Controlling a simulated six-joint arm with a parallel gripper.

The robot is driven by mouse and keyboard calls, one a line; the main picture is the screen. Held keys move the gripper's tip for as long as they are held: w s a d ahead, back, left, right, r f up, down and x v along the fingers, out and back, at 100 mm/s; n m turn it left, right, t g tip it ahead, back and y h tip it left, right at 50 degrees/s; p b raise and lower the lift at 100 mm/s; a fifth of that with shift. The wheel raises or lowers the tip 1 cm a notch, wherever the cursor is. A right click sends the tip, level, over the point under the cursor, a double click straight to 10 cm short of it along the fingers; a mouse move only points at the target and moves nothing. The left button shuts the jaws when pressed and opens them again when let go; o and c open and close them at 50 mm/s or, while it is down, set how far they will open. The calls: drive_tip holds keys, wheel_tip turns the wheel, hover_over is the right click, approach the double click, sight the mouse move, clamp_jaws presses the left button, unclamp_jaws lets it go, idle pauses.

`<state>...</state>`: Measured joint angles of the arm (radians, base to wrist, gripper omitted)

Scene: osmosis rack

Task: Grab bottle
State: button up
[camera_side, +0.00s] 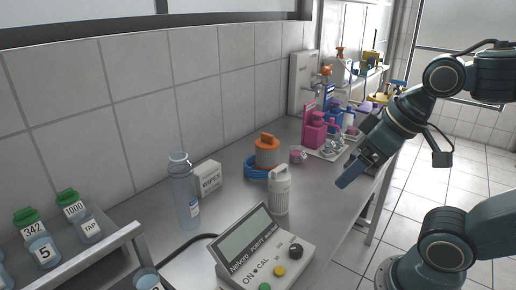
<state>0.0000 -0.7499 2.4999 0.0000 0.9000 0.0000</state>
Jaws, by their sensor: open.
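Several bottles are in view, and I cannot tell which one the task means. A tall clear blue bottle (184,192) stands upright on the bench at left of centre. A white ribbed bottle (279,190) stands upright near the bench middle. Small bottles with green caps, one labelled 342 (36,238) and one labelled 1000 (80,215), sit in the rack at lower left. My gripper (349,176) is open at the bench's right edge, apart from all of these, with blue fingers pointing down and left. Nothing shows between its fingers.
A meter (262,252) with a screen and knobs stands at the front. A WIPES box (207,177) and an orange-topped container (267,152) in a blue ring stand behind. Pink and blue bottles (314,131) crowd the back. Bare bench lies right of the white bottle.

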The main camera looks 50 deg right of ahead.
drive_tip(key=w+a+r+n+y, duration=0.1)
drive_tip(key=w+a+r+n, duration=0.15)
drive_tip(key=w, duration=0.35)
drive_tip(key=w+a+r+n+g+y, duration=0.1)
drive_tip(key=w+a+r, duration=0.1)
drive_tip(key=w+r, duration=0.3)
drive_tip(key=w+a+r+n+y, duration=0.1)
drive_tip(key=w+a+r+n, duration=0.1)
drive_tip(key=w, duration=0.5)
drive_tip(key=n+g+y, duration=0.1)
drive_tip(key=n+g, duration=0.2)
drive_tip(key=n, duration=0.4)
approach(181, 149)
drive_tip(key=shift+s, duration=0.15)
drive_tip(key=shift+a+f, duration=0.1)
drive_tip(key=shift+f, duration=0.05)
drive_tip(key=shift+x, duration=4.2)
